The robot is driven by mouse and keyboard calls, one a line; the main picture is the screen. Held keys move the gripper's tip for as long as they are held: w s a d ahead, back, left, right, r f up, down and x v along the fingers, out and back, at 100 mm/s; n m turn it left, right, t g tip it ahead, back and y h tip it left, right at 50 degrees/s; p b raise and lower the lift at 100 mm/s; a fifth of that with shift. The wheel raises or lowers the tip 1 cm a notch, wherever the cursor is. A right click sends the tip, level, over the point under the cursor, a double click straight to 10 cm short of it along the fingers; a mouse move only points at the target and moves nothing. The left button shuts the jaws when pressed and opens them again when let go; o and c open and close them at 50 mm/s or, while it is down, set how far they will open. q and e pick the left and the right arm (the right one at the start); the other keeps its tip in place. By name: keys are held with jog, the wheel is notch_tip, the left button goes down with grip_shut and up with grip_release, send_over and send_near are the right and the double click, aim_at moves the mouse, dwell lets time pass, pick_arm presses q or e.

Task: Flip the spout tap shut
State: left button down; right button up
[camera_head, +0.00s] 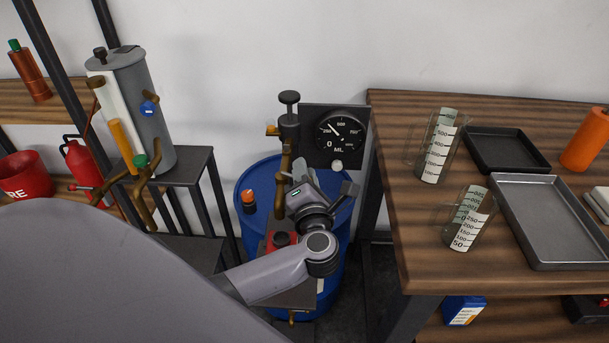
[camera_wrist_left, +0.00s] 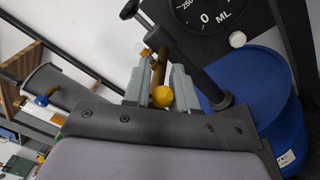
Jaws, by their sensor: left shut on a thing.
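The drum pump (camera_head: 289,122) stands on the blue drum, with a brown spout pipe (camera_head: 283,185) running down its side. My left gripper (camera_head: 299,187) is close against this pipe, on its right in the head view. In the left wrist view a yellow ball knob (camera_wrist_left: 162,97), which looks like the spout tap's handle, sits between the two fingers of my left gripper (camera_wrist_left: 159,88). The fingers are shut on it. The brown pipe (camera_wrist_left: 158,66) shows just behind. In the head view the knob is hidden by my gripper. My right gripper is not in view.
A round ML gauge (camera_head: 339,131) is beside the pump, above the blue drum (camera_head: 250,178). A wooden table (camera_head: 420,215) on the right holds two graduated beakers and trays. A grey cylinder tank (camera_head: 149,110) stands on the left. Clear wall lies behind.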

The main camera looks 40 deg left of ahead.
pick_arm(q)
jog(key=n+g+y+b, duration=0.1)
jog(key=g, duration=0.1)
jog(key=w+n+g+y+b, duration=0.1)
jog(key=n+g+y+b, duration=0.1)
jog(key=a+n+g+y+b, duration=0.1)
jog(key=g, duration=0.1)
jog(key=shift+w+f+n, duration=0.25)
jog(key=shift+n, duration=0.15)
jog(key=c, duration=0.9)
grip_release()
jog(key=shift+a, duration=0.1)
jog(key=shift+c, duration=0.2)
jog(key=shift+r, duration=0.1)
